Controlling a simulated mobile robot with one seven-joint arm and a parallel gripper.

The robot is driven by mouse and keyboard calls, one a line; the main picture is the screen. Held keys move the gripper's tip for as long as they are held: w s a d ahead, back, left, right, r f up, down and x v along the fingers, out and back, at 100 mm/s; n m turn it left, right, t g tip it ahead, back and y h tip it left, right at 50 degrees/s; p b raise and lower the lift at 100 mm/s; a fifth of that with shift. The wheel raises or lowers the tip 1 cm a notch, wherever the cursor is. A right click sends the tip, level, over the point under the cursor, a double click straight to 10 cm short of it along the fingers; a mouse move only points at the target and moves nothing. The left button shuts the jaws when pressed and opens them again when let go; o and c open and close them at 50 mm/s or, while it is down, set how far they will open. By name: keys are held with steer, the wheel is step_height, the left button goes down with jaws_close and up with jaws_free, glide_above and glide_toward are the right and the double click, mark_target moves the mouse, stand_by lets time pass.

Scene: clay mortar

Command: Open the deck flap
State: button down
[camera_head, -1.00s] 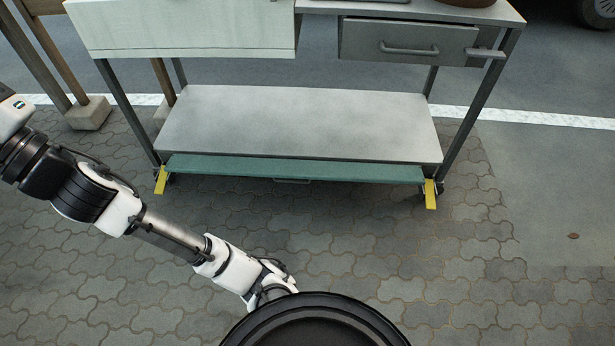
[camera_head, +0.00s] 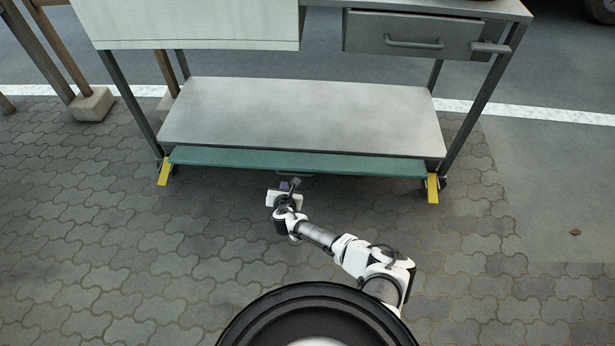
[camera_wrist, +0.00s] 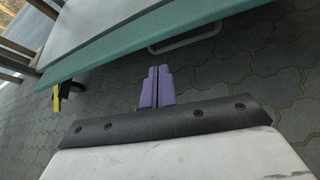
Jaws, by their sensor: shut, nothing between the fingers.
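The deck flap is a long green panel (camera_head: 370,165) along the front edge of the cart's grey lower shelf (camera_head: 300,115). It also crosses the top of the wrist view (camera_wrist: 150,38). A metal bar handle (camera_wrist: 185,38) shows under its lower edge in the wrist view; in the head view it is mostly hidden behind my arm's end. My gripper (camera_head: 288,184) is in front of the flap near its middle. In the wrist view its purple fingers (camera_wrist: 157,84) are together and empty, below and apart from the handle.
A yellow tab (camera_head: 164,172) sits at the cart's left front leg and another yellow tab (camera_head: 433,189) at the right one. A drawer (camera_head: 410,36) with a bar handle is above. The paved ground (camera_head: 120,260) in front is clear.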

mark_target(313, 168)
steer(key=d+f+n+h, duration=0.15)
steer(key=d+f, duration=0.25)
steer(key=d, duration=0.5)
steer(key=shift+m+h, duration=0.25)
steer(key=shift+h, duration=0.1)
steer(key=w+b, duration=0.1)
steer(key=w, duration=0.2)
steer(key=w+f+b, duration=0.1)
steer(key=w+b, duration=0.1)
steer(key=w, duration=0.1)
steer(key=w+b, duration=0.2)
steer(key=shift+w+f, duration=0.2)
steer(key=shift+w, duration=0.2)
steer(key=shift+r, duration=0.3)
steer(key=shift+r, duration=0.1)
steer(key=r+p, duration=0.3)
steer(key=p, duration=0.1)
steer(key=shift+w, duration=0.25)
steer(key=shift+f, duration=0.15)
